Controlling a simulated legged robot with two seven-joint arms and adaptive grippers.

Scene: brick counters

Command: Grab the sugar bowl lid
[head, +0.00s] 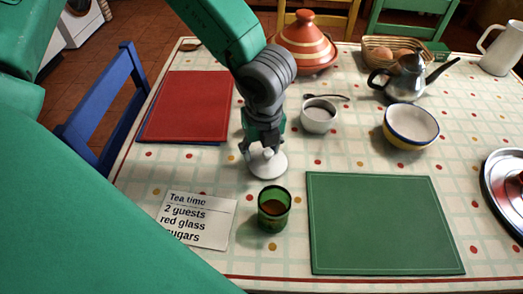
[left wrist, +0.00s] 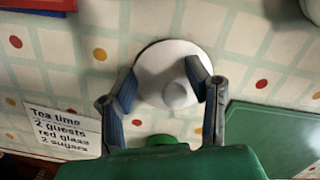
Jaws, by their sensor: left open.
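The sugar bowl lid (head: 271,163) is a white disc with a round knob, lying on the tablecloth left of the green placemat. It also shows in the left wrist view (left wrist: 157,62), with its knob between the fingers. My left gripper (head: 262,150) is open over the lid, one finger on each side of the knob; I cannot tell whether they touch it. My right gripper is not in view.
A green glass (head: 273,209) stands just in front of the lid. A note card (head: 197,219) lies to the left, a green placemat (head: 382,225) to the right.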

